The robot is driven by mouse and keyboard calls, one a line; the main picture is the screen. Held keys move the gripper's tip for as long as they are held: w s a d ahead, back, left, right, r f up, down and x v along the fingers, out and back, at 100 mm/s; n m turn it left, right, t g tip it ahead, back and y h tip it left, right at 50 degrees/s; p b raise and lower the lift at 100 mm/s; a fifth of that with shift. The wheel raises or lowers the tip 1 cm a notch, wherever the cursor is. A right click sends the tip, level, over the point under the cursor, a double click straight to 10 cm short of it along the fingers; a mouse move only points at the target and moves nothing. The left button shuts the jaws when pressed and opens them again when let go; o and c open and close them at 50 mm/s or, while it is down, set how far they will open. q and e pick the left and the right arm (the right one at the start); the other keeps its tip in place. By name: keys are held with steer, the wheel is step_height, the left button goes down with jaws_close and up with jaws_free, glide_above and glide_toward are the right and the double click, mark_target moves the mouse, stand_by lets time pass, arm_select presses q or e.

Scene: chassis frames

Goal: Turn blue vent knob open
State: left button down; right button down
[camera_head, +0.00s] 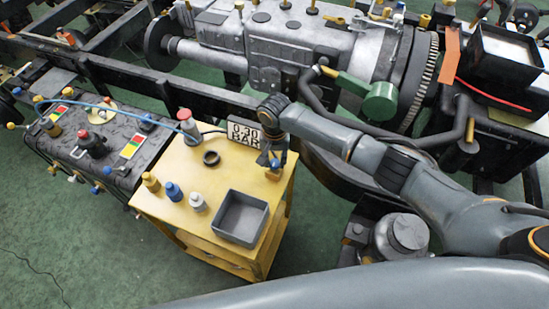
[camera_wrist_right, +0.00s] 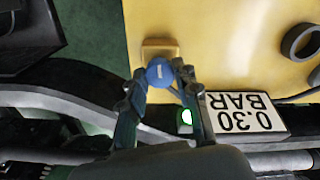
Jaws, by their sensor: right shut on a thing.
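The blue vent knob (camera_wrist_right: 160,73) is round with a short white mark that lies roughly across the wrist picture. It sits beside a brass-coloured block (camera_wrist_right: 160,47) on the yellow cart top. My right gripper (camera_wrist_right: 161,80) is shut on the knob, one finger at each side of it. In the head view my right gripper (camera_head: 274,158) points down at the cart's back right corner and mostly hides the knob. A sign reading 0.30 BAR (camera_head: 244,133) stands just left of it, and the sign also shows in the wrist view (camera_wrist_right: 243,113). My left gripper is not in view.
On the yellow cart (camera_head: 168,215) are a grey open tray (camera_head: 241,217), a black ring (camera_head: 211,158), and small brass, blue and white-topped pieces. A red-topped grey cylinder (camera_head: 187,125) stands at the back. The chassis and engine lie behind.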

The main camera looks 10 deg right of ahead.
steer(key=n+p, duration=0.2)
steer(key=n, duration=0.1)
steer(key=shift+r, duration=0.15)
steer(key=n+p, duration=0.1)
steer(key=n, duration=0.3)
steer(key=shift+n, duration=0.4)
steer(key=n+p, duration=0.1)
steer(key=n, duration=0.8)
steer(key=shift+p, duration=0.3)
steer(key=c, duration=1)
jaws_free()
